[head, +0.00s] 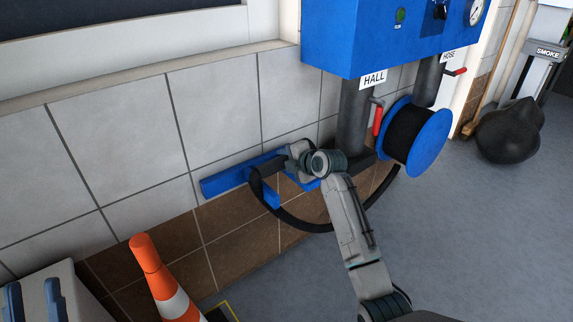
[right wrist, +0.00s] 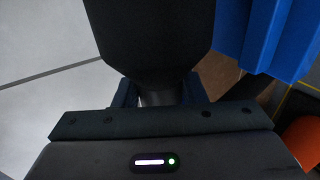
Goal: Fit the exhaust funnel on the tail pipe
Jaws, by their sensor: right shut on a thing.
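A black hose (head: 300,225) loops from there to the right along the wall. The tail pipe is not in view. My left gripper is not in view.
A blue hose reel (head: 428,145) and a blue control box (head: 375,35) are on the wall at the right. An orange and white cone (head: 152,265) stands at lower left. A dark bag-like object (head: 508,132) lies at far right. Floor between is clear.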

